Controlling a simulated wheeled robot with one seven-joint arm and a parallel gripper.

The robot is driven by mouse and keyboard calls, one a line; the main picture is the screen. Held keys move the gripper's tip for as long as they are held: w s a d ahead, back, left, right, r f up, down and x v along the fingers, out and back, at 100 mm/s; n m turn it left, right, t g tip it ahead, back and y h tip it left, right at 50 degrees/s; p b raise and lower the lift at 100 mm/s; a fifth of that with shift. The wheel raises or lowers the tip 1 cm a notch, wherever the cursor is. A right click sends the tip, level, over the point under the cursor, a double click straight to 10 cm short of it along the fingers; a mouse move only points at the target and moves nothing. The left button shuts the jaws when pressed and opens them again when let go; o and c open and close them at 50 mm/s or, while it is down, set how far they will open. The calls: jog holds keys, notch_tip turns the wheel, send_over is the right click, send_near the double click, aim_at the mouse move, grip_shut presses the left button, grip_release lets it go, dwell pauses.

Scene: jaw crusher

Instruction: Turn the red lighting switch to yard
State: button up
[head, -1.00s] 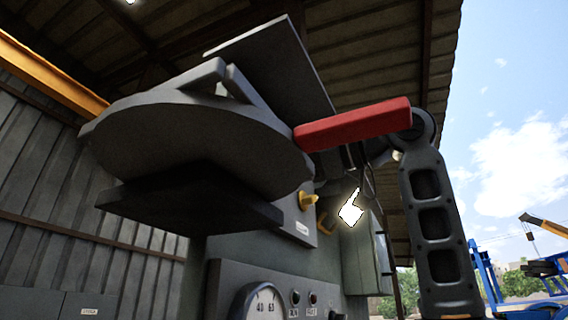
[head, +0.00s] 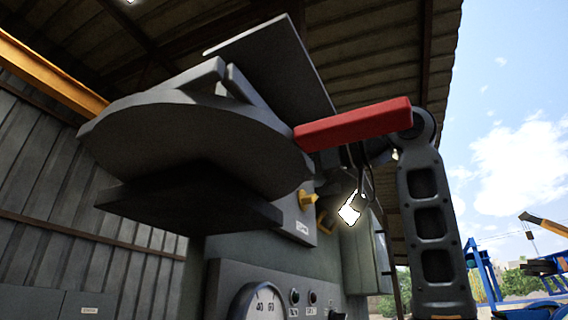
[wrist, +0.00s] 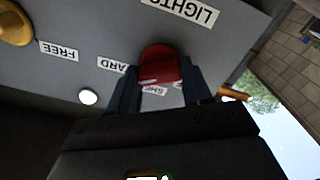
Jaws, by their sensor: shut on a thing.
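The red lighting switch (wrist: 158,63) shows in the wrist view on a grey panel, below the upside-down LIGHTS label (wrist: 182,10). A partly covered label ending in ARD (wrist: 112,65) lies to its left in the picture. Another label, partly hidden, lies under the switch and reads like SHED. My gripper (wrist: 158,74) has one dark finger on each side of the red switch and is shut on it. I cannot tell exactly which label the switch points to. In the head view the red switch is hidden.
A dial gauge (head: 260,303) is below. A white round spot (wrist: 88,97) is on the panel.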

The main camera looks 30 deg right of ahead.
jog(key=shift+f, duration=0.15)
jog(key=o, duration=1.1)
jog(key=shift+c, duration=0.2)
jog(key=b+v, duration=0.2)
jog(key=v, duration=0.6)
jog(key=shift+w, duration=0.1)
